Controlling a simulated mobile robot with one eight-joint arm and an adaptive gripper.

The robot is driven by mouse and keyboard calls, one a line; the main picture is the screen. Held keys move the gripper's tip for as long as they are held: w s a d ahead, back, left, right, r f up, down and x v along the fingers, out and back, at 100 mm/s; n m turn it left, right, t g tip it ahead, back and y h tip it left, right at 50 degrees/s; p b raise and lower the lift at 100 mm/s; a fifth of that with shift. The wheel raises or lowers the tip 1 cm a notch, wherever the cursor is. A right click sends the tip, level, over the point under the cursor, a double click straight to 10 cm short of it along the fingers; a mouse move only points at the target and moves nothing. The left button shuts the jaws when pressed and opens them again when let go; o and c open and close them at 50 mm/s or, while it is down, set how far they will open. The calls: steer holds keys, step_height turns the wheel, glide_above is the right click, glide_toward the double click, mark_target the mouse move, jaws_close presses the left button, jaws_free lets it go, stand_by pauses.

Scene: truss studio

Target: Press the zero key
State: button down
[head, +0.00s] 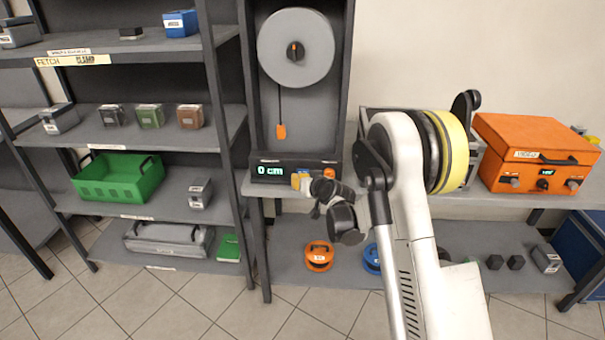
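A dark device (290,159) with a lit display (270,171) reading "0 cm" stands on the shelf at the centre. Its front has an orange part (331,162) at the right. A small yellow and blue patch (300,177) shows at the front beside the display. I cannot tell which part is the zero key. My gripper (306,184) is right at the device's front, below and right of the display, and covers part of it. I cannot tell whether it touches a key or whether its fingers are open or shut.
Above the device hang a grey reel (296,48) and an orange-tipped cord (281,130). A yellow-rimmed drum (455,150) and an orange case (530,150) stand at the right. A green crate (118,185) sits on the left shelf. Orange (319,257) and blue (371,257) reels lie below.

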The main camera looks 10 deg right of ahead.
steer(key=shift+s+a, duration=0.1)
steer(key=shift+s, duration=0.25)
steer(key=shift+s+a, duration=0.25)
steer(key=shift+s, duration=0.55)
steer(key=shift+s+a, duration=0.25)
steer(key=shift+s, duration=0.55)
steer(key=shift+s+a, duration=0.25)
steer(key=shift+s, duration=0.55)
